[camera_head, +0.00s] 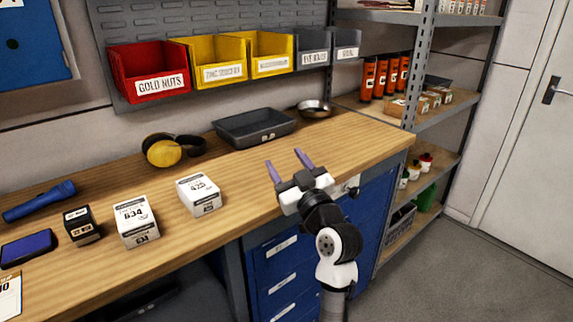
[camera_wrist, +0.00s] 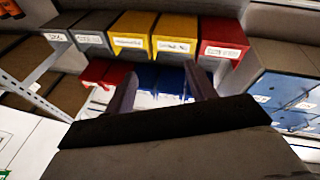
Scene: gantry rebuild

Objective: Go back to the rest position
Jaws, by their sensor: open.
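My gripper (camera_head: 288,162) is above the front edge of the wooden workbench (camera_head: 345,140), at its right part. Its two purple fingers are apart, with nothing between them. In the wrist view my gripper (camera_wrist: 160,90) also shows open and empty, with the bins on the wall behind its fingers. My arm rises from the bottom of the head view in front of the blue drawers (camera_head: 282,271).
Two white boxes (camera_head: 137,221) (camera_head: 199,194), a black box (camera_head: 82,226), a flashlight (camera_head: 40,201), earmuffs (camera_head: 163,150), a grey tray (camera_head: 254,127) and a metal bowl (camera_head: 315,109) are on the bench. Metal shelves (camera_head: 423,65) stand at right. The floor (camera_head: 455,270) there is clear.

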